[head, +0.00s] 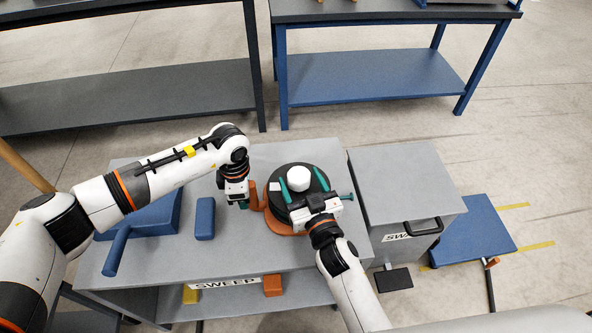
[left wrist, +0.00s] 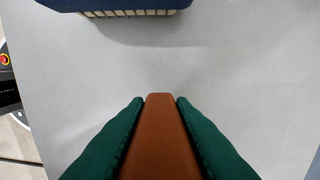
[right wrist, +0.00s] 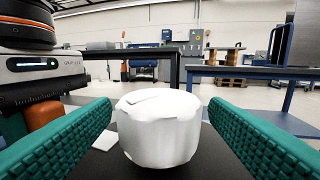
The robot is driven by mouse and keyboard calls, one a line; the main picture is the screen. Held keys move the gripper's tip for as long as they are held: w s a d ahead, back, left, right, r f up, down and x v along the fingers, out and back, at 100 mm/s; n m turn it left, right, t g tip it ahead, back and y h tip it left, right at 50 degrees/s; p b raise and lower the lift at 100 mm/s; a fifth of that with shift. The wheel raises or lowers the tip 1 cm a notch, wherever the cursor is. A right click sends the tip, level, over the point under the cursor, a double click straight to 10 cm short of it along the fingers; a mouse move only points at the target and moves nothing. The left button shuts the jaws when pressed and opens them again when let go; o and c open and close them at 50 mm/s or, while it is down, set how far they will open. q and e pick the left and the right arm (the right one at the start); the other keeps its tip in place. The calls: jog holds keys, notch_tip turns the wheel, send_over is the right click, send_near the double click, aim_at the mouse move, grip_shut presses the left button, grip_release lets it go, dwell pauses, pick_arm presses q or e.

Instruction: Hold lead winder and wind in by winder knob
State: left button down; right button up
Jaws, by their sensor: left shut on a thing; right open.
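The lead winder is a black disc (head: 281,208) on an orange base (head: 272,223), on the grey table. A white knob (head: 298,178) stands on the disc, and it also shows in the right wrist view (right wrist: 159,127). My left gripper (head: 243,202) is shut on the winder's orange handle (head: 254,196), which shows between its green fingers in the left wrist view (left wrist: 160,135). My right gripper (head: 299,183) is open over the disc. Its green fingers stand on either side of the white knob, apart from it.
A grey bin with a black handle (head: 424,227) stands to the right. A blue bench (head: 375,77) stands behind.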

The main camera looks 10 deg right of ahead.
aim_at(292, 174)
jog(key=shift+x, duration=1.8)
jog(key=c, duration=1)
jog(key=shift+o, duration=0.2)
jog(key=shift+n+y, duration=0.3)
jog(key=n+y, duration=0.1)
jog(key=n+g+y, duration=0.1)
jog(key=y, duration=0.1)
jog(key=n+g+y, duration=0.1)
jog(key=shift+a+r+y, duration=0.1)
jog(key=shift+a+y, duration=0.15)
jog(key=shift+y, duration=0.05)
jog(key=shift+s+a+n+g+y, duration=0.15)
jog(key=shift+n+g+y, duration=0.55)
jog(key=shift+y, duration=0.2)
jog(key=shift+s+a+n+g+y, duration=0.1)
jog(key=shift+a+n+g+y, duration=0.05)
jog(key=shift+n+g+y, duration=0.65)
